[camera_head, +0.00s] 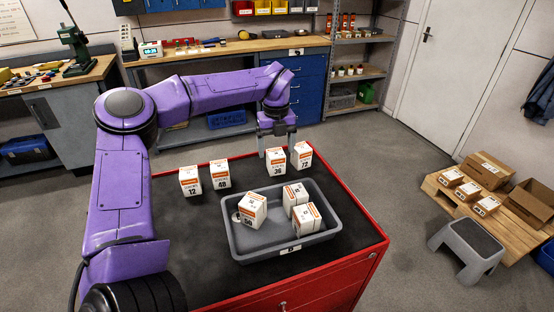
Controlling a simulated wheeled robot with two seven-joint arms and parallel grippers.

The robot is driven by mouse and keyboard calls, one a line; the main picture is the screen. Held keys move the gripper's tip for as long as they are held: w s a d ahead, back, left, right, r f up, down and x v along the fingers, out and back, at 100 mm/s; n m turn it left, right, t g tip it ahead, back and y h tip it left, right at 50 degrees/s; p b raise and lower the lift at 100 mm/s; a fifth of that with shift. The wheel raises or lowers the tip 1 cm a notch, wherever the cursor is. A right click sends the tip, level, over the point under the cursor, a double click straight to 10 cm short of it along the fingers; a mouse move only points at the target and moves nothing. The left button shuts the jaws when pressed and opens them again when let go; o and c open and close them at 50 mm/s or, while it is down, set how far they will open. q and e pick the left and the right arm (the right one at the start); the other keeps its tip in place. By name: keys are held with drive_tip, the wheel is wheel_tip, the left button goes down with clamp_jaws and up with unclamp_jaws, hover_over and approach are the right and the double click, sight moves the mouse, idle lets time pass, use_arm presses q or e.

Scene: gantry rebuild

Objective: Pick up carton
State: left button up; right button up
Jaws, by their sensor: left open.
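My left gripper (277,145) is open and points down at the back of the red cabinet's dark top. Its fingers show on either side of the upper part of the carton marked 36 (276,164); I cannot tell whether they touch it. The carton marked 72 (302,157) stands close to its right. The cartons marked 12 (190,182) and 48 (219,175) stand upright further left. A grey tray (254,250) holds three more white and orange cartons: a tilted one (252,211) at left, one (295,197) at back right and one (306,220) in front of it.
The red cabinet (330,285) has bare dark top left of the tray. A workbench (225,48) and shelves (360,72) stand behind. A grey step stool (467,245) and a pallet (450,195) with boxes are on the floor at right.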

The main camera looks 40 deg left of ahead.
sight(276, 152)
use_arm(q)
drive_tip(key=f, duration=0.1)
drive_tip(key=f+p, duration=0.1)
drive_tip(key=f, duration=0.1)
drive_tip(key=a+f, duration=0.1)
drive_tip(key=shift+w+f+p, duration=0.2)
drive_tip(key=shift+w+p, duration=0.2)
drive_tip(key=shift+f, duration=0.35)
drive_tip(key=c, duration=1.1)
